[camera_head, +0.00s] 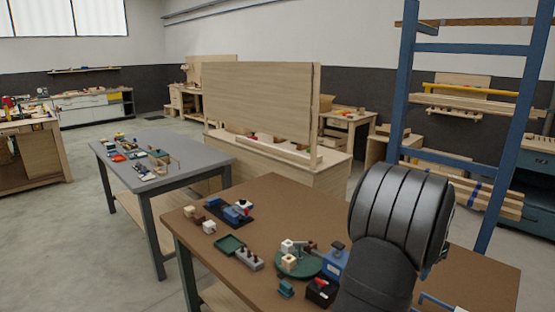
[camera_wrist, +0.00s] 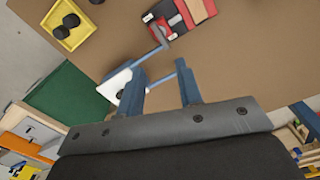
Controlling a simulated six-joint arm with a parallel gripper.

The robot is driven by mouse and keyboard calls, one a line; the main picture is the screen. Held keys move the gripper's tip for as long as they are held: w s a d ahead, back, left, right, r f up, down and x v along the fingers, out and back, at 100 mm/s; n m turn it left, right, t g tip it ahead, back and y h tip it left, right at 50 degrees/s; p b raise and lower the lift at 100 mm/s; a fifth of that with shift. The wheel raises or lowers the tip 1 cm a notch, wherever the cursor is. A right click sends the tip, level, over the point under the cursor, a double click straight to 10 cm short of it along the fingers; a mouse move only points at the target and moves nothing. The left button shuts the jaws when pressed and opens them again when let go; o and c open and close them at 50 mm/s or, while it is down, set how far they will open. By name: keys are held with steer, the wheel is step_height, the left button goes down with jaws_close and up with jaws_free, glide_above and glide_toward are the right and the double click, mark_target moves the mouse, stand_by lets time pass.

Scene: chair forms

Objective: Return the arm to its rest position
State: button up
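My gripper (camera_wrist: 161,78) shows in the wrist view as two blue fingers with a gap between them. It looks open, with nothing clearly held. A white piece (camera_wrist: 118,86) lies just beyond the left finger, partly hidden by it. A thin blue bar passes near the fingertips; I cannot tell whether it touches them. In the head view my dark, ribbed arm fills the right foreground over the brown table (camera_head: 290,195), and my fingers are hidden there.
The brown table holds a green round plate (camera_head: 303,266), a green tray (camera_head: 230,244), a blue box (camera_head: 335,264) and small blocks. A blue rack (camera_head: 401,85) stands behind my arm. A grey table (camera_head: 195,142) is to the left. A yellow tray (camera_wrist: 70,37) shows in the wrist view.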

steer(key=f+m, duration=0.2)
steer(key=f, duration=0.2)
steer(key=f+m, duration=0.2)
steer(key=f, duration=0.1)
steer(key=f+m, duration=0.2)
steer(key=f, duration=0.2)
steer(key=shift+w+d+f, duration=0.15)
steer(key=shift+d+f, duration=0.15)
steer(key=shift+f, duration=0.05)
steer(key=shift+s+a+f+m, duration=0.15)
steer(key=shift+f+m, duration=0.1)
steer(key=shift+f, duration=0.25)
steer(key=shift+s+f+m, duration=0.1)
steer(key=shift+f+m, duration=0.15)
steer(key=shift+f, duration=0.25)
steer(key=r+n, duration=0.1)
steer(key=r, duration=0.1)
steer(key=r+n, duration=0.1)
steer(key=r, duration=0.1)
steer(key=w+r+n, duration=0.1)
steer(key=r, duration=0.2)
steer(key=shift+d+n, duration=0.4)
step_height(320, 180, up, 10)
steer(key=n, duration=0.6)
steer(key=f, duration=1.6)
steer(key=shift+s+a+f, duration=0.3)
steer(key=shift+f, duration=0.05)
